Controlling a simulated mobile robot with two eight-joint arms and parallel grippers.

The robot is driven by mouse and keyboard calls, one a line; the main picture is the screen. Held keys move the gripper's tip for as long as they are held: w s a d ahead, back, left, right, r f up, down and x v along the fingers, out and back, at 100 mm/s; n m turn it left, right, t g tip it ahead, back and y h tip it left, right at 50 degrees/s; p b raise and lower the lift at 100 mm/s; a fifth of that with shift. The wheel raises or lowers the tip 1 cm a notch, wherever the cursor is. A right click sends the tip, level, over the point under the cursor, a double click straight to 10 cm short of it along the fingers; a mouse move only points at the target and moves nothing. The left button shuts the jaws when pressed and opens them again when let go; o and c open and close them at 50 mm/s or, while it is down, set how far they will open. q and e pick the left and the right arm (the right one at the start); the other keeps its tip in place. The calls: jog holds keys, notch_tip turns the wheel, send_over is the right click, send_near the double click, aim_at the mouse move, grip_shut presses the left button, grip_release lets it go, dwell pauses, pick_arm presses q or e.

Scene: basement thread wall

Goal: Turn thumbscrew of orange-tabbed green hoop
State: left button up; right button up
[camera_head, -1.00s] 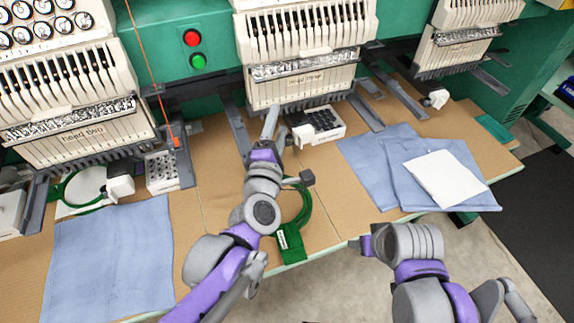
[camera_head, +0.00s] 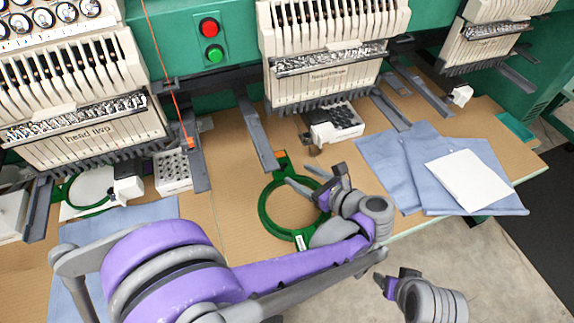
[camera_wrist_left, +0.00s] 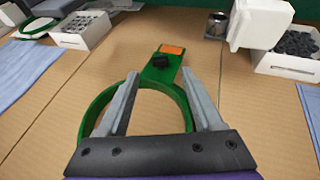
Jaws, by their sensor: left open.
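The green hoop (camera_head: 264,208) lies flat on the brown table below the middle machine head. Its orange tab (camera_wrist_left: 172,49) is at the far end in the left wrist view, with a black thumbscrew (camera_wrist_left: 160,60) just nearer on the green bracket. In the head view the orange tab (camera_head: 280,153) is small and the thumbscrew is not distinct. My left gripper (camera_head: 304,179) is open and empty, reaching over the hoop's right side. In the left wrist view its fingers (camera_wrist_left: 160,80) point toward the thumbscrew, which appears beyond and between them. My right gripper (camera_head: 392,283) is low right; its jaws are unclear.
A white bobbin box (camera_head: 338,122) and a small metal cup (camera_wrist_left: 216,25) stand behind the hoop. Grey machine arms (camera_head: 258,138) reach over the table. Blue cloths (camera_head: 400,160) with a white sheet (camera_head: 468,180) lie right.

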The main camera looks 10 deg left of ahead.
aim_at(283, 165)
pick_arm(q)
jog(key=x, duration=0.7)
jog(key=shift+w+a, duration=0.1)
grip_shut()
